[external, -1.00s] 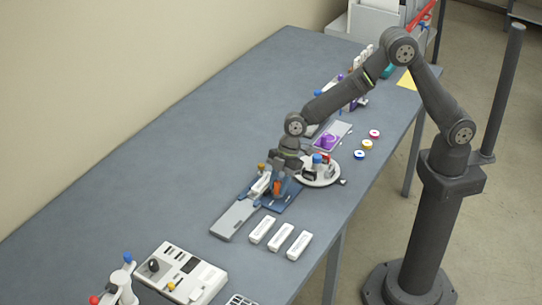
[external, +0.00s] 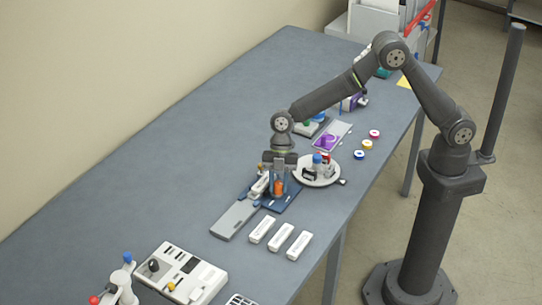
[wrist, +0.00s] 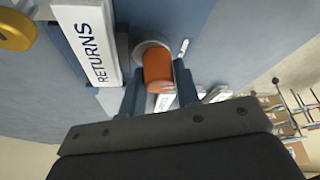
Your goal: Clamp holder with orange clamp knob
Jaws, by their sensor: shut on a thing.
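The orange clamp knob (wrist: 158,68) is between my gripper's two fingers in the wrist view, over a round grey seat. In the external view the orange knob (external: 278,188) shows at the tips of my gripper (external: 278,182). My gripper points down and is shut on the knob. The holder is a blue base (external: 285,204) on the table below the gripper. A white block labelled RETURNS (wrist: 90,45) stands beside the knob in the wrist view. I cannot tell how far the knob is turned.
A round white tray (external: 331,181) with small coloured items stands close at the right. A grey plate (external: 234,220) lies in front, with white blocks (external: 279,237) beside it. A purple item (external: 328,141) sits behind. The table's left side (external: 150,190) is clear.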

